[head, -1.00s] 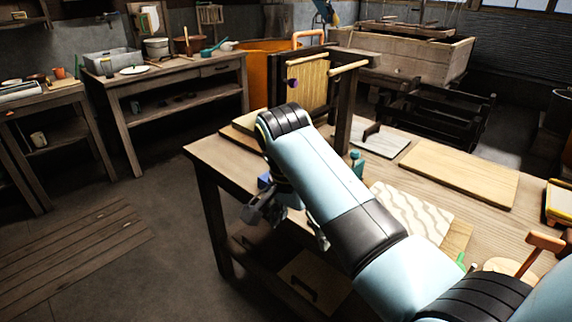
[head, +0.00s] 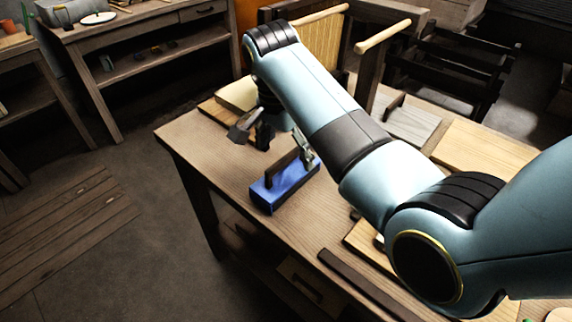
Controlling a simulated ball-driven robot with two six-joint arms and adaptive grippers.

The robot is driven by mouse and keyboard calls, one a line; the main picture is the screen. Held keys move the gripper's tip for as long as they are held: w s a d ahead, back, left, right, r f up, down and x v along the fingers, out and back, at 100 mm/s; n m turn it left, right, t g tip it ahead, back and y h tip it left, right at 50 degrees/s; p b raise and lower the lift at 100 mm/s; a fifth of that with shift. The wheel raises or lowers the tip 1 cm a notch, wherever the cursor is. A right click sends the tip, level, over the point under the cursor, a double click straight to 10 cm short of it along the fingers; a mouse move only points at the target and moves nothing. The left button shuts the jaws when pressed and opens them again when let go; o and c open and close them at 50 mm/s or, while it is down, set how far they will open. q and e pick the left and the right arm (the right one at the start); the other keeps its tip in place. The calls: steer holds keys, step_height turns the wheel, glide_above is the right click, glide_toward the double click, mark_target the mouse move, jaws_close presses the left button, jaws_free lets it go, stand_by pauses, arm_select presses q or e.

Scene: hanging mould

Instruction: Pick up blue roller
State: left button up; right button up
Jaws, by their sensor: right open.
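The blue roller (head: 288,190) lies near the front left part of the wooden workbench. It looks like a blue, block-shaped body with a dark upright piece on top. My right gripper (head: 281,146) is open, with its fingers spread just above and behind the roller in the picture. I see nothing between its fingers, and it looks apart from the roller, though the exact gap is hard to tell. My right arm crosses the bench and hides part of what lies behind it. My left gripper is not in view.
The workbench (head: 190,138) has bare wood left of the roller. Pale boards (head: 485,155) lie at its right. A wooden frame with projecting rods (head: 383,37) stands at the back. A dark strip (head: 362,283) lies along the front edge.

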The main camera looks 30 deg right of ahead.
mark_target(288, 171)
steer(key=shift+d+f, duration=0.1)
steer(key=shift+f, duration=0.5)
steer(key=shift+w+d+f, duration=0.1)
steer(key=shift+f, duration=0.2)
steer(key=f, duration=0.4)
steer(key=shift+w+d+f, duration=0.25)
steer(key=shift+d+f, duration=0.05)
steer(key=shift+w+f, duration=0.1)
steer(key=shift+f, duration=0.25)
steer(key=shift+c, duration=0.2)
steer(key=c, duration=0.5)
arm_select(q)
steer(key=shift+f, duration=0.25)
arm_select(e)
steer(key=shift+r, duration=0.1)
steer(key=c, duration=0.7)
